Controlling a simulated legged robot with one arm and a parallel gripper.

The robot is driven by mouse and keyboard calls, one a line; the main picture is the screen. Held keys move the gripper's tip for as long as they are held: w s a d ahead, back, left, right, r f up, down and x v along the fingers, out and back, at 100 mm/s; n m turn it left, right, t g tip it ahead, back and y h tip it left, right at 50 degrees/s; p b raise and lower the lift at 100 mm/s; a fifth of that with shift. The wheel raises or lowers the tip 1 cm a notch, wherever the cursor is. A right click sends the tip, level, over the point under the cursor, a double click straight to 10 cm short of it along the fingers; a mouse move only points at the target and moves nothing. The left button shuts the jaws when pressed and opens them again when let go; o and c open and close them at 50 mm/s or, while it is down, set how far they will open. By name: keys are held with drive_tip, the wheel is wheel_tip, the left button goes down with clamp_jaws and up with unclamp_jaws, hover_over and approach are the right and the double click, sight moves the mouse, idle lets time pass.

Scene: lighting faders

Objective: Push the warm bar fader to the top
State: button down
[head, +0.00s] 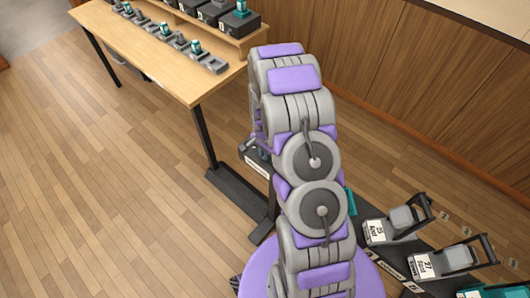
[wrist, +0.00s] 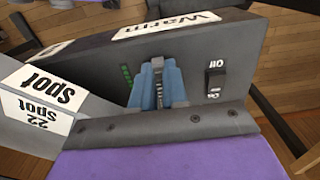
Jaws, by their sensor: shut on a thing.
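In the wrist view, a dark panel carries a white label reading Warm (wrist: 166,25). Below the label my gripper (wrist: 158,72), with blue fingers, is shut on the grey warm bar fader (wrist: 157,64) at the panel's slot. The fingers hide most of the fader and slot, so I cannot tell how far along its travel it stands. A row of small green lights (wrist: 127,76) shows left of the fingers. In the head view, my arm hides the gripper and the fader.
A rocker switch (wrist: 214,82) marked On and Off sits right of the fingers. Labelled Spot units (head: 378,232) stand at lower right in the head view. A wooden table (head: 150,62) with small devices is at upper left. The wooden floor at left is clear.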

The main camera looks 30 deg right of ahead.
drive_tip(key=w+d, duration=0.1)
drive_tip(key=d, duration=0.1)
drive_tip(key=d+p, duration=0.1)
drive_tip(key=d, duration=0.1)
drive_tip(key=w+d+p, duration=0.1)
drive_tip(key=d, duration=0.2)
drive_tip(key=shift+w, duration=0.35)
drive_tip(key=shift+a, duration=0.1)
drive_tip(key=shift+r, duration=0.1)
drive_tip(key=c, duration=1.6)
unclamp_jaws()
drive_tip(key=o, duration=0.5)
drive_tip(key=shift+c, duration=0.2)
